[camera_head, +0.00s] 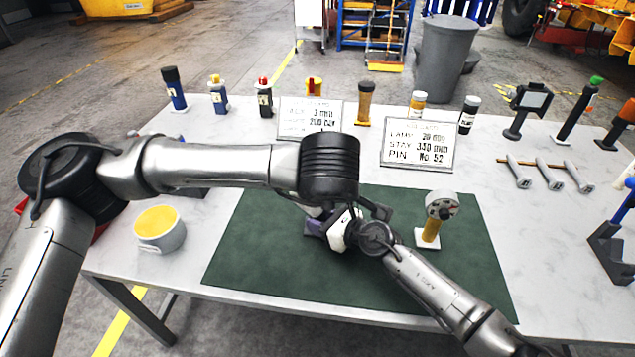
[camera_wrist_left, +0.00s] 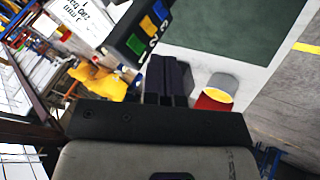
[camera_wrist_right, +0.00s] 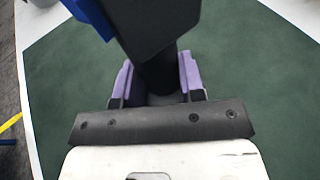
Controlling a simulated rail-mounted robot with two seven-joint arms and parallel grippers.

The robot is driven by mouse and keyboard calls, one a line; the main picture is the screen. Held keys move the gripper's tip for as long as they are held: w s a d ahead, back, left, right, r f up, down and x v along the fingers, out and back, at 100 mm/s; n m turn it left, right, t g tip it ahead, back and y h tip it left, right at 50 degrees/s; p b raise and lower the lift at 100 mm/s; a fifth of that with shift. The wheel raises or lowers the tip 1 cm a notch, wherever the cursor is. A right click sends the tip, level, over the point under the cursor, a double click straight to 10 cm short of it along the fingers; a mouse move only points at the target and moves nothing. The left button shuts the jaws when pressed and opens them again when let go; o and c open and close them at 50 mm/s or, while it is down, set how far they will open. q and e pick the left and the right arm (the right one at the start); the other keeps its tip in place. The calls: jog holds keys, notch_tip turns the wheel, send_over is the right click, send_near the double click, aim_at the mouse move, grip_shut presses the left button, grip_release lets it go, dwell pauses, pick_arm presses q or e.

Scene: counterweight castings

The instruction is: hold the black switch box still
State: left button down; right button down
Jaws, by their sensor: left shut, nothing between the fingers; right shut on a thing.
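The black switch box shows in the left wrist view (camera_wrist_left: 142,32) with green, blue and yellow squares on its face. In the right wrist view it is a large dark block (camera_wrist_right: 160,22) above a dark stem. My right gripper (camera_wrist_right: 158,78) has its purple-padded fingers shut on that stem, over the green mat. In the head view my right gripper (camera_head: 320,228) is at the mat's left half, and my left arm hides the box. My left gripper (camera_wrist_left: 166,65) is shut and empty, its dark fingers close to the box; I cannot tell whether they touch.
The green mat (camera_head: 430,285) covers the table's middle. A round gauge on a yellow stem (camera_head: 432,232) stands on its right part. A grey tin with a yellow top (camera_head: 160,229) is at the left. Two sign cards (camera_head: 419,144), several bottles and tools line the back.

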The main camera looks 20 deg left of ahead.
pick_arm(q)
jog(key=d+v, duration=0.1)
jog(key=v, duration=0.6)
jog(key=shift+w+d+r, duration=0.15)
jog(key=shift+r, duration=0.25)
pick_arm(e)
jog(key=shift+d+f, duration=0.1)
jog(key=shift+f, duration=0.25)
jog(key=c, duration=0.6)
grip_release()
jog(key=shift+s, duration=0.1)
jog(key=shift+c, duration=0.2)
jog(key=shift+d+r, duration=0.1)
jog(key=shift+r, duration=0.05)
